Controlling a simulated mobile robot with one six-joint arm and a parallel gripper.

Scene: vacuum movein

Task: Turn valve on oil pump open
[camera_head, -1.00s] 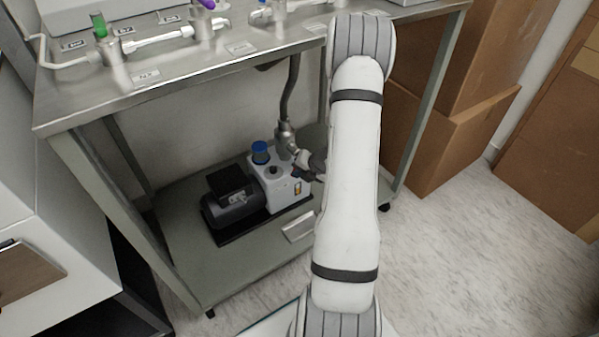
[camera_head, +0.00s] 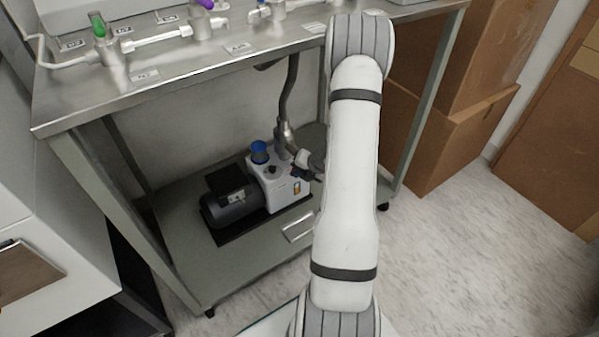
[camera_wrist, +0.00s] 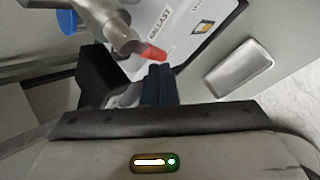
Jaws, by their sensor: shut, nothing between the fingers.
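The oil pump (camera_head: 272,170) is a white unit with a dark motor and a blue cap (camera_head: 259,152). It stands on the shelf below the bench. A grey hose and metal fitting (camera_head: 283,135) rise from it. In the wrist view, a metal fitting (camera_wrist: 106,22) carries a red-tipped valve handle (camera_wrist: 152,53). My gripper (camera_wrist: 158,72) is shut and empty, its dark fingertips just below and beside the red tip. I cannot tell whether they touch it. In the head view, my arm hides most of the gripper at the pump's right side.
The metal bench (camera_head: 140,85) overhangs the pump and bears glass valves. Its front right leg (camera_head: 425,110) is right of my arm. Cardboard boxes (camera_head: 455,140) stand to the right. A small pale plate (camera_head: 298,228) lies on the shelf in front of the pump.

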